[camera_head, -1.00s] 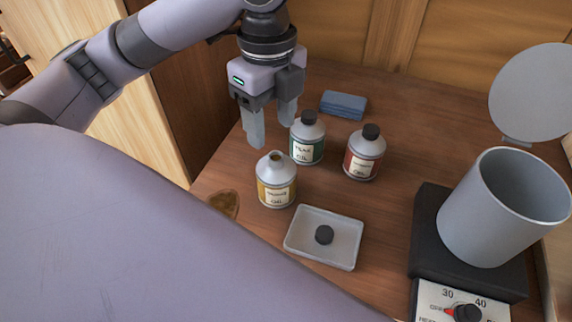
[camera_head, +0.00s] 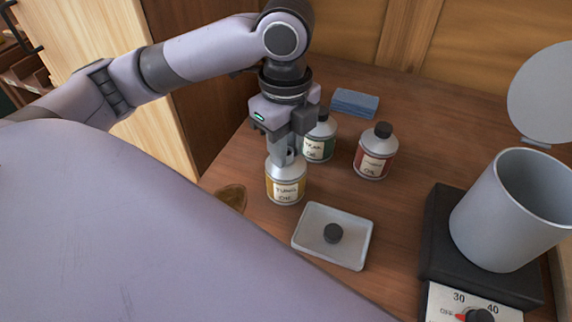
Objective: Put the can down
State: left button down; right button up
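The can with the yellow label, which seems to read "TUNG OIL" (camera_head: 285,186), stands upright on the brown worktop. It has no cap on it. My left gripper (camera_head: 288,157) points down from above, with its fingertips at the can's neck and shoulder. The fingers partly hide the neck, and I cannot tell whether they grip it or stand open around it. A green-labelled can (camera_head: 319,146) and a red-labelled can (camera_head: 375,155) stand capped behind and to the right. My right gripper is not in view.
A pale tray (camera_head: 311,250) holds a dark cap (camera_head: 333,233). A blue block (camera_head: 355,103) lies at the back. A grey pot (camera_head: 497,225) stands on a dark heater with a dial at right, its lid raised behind. A brown object (camera_head: 232,197) lies left of the can.

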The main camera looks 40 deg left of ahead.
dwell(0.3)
pick_arm(q)
notch_tip(320, 180, up, 20)
jog(key=p, duration=0.5)
jog(key=shift+p, duration=0.4)
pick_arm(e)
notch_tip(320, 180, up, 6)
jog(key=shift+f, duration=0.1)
